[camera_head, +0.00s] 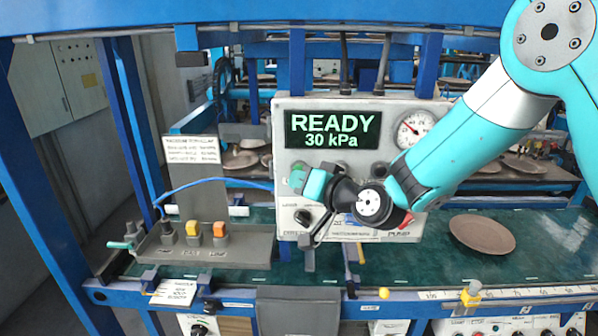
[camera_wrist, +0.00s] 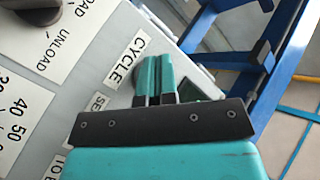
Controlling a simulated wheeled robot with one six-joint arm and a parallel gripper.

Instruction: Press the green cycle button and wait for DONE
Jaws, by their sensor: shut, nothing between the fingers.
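The grey control panel (camera_head: 395,105) stands in the middle of the head view. Its display (camera_head: 337,129) reads READY and 30 kPa. A green button (camera_head: 297,177) shows at the panel's left side, partly behind my gripper. My gripper (camera_head: 314,185) is shut and empty in front of that left side. In the wrist view its teal fingers (camera_wrist: 154,78) lie together beside the CYCLE label (camera_wrist: 128,60). A dark green patch (camera_wrist: 187,89) shows just past the fingers, partly hidden; I cannot tell what it is. Whether the fingertips touch the button cannot be told.
A dark knob (camera_head: 303,217) and a gauge (camera_head: 417,129) are on the panel. A grey tray (camera_head: 205,255) with orange and yellow blocks stands left. A brown plate (camera_head: 482,234) lies on the green belt (camera_head: 440,270) at right. Blue frame posts (camera_head: 45,190) bound the left.

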